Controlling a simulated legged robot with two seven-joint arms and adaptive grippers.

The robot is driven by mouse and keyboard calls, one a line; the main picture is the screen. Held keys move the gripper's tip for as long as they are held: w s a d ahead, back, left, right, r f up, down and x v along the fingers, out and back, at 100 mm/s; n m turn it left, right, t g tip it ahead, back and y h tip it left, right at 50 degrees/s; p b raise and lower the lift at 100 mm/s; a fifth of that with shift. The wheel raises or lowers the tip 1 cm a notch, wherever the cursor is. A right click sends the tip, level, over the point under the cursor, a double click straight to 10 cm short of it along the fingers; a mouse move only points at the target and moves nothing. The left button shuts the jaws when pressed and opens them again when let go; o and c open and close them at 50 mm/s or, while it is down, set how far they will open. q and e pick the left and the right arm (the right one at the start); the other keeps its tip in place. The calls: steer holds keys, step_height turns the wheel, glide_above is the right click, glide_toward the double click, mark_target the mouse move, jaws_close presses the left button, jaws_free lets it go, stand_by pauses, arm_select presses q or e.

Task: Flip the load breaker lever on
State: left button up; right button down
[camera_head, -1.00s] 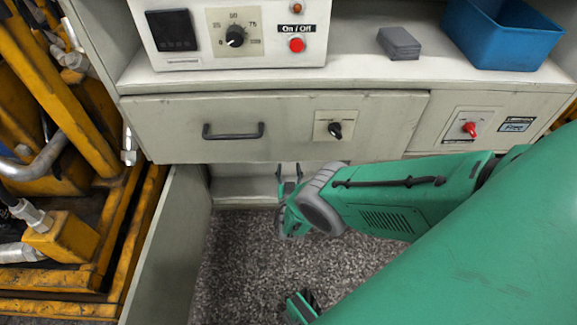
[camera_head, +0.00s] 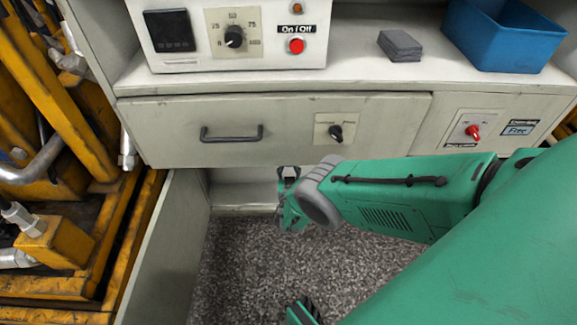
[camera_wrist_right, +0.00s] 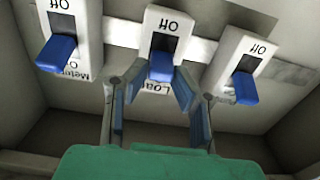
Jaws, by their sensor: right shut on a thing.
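In the right wrist view, the load breaker lever (camera_wrist_right: 161,68) is the blue middle lever of a row of three. It sticks out of a white switch plate marked "Off", which appears upside down, with a partly hidden label starting "Loa". My right gripper (camera_wrist_right: 160,78) has its two fingers on either side of this lever, shut on it near its end. In the head view my right gripper (camera_head: 289,174) reaches into the open compartment under the drawer, and the levers are hidden there.
Two other blue levers, left (camera_wrist_right: 57,53) and right (camera_wrist_right: 245,88), flank the middle one closely. Above the compartment are a drawer with a black handle (camera_head: 232,134) and a red knob (camera_head: 472,131). An open cabinet door (camera_head: 168,250) stands left of my gripper.

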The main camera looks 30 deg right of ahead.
steer(key=r+g+y+p, duration=0.1)
steer(key=p, duration=0.2)
steer(key=r+g+y+p, duration=0.1)
steer(key=p, duration=0.3)
steer(key=shift+w+d+g, duration=0.1)
steer(key=shift+w+g, duration=0.2)
steer(key=shift+g, duration=0.1)
steer(key=shift+f+g+p, duration=0.1)
steer(key=shift+g+p, duration=0.2)
steer(key=shift+p, duration=0.25)
steer(key=shift+f, duration=0.1)
steer(key=c, duration=1.4)
jaws_free()
steer(key=shift+o, duration=0.2)
steer(key=shift+d, duration=0.1)
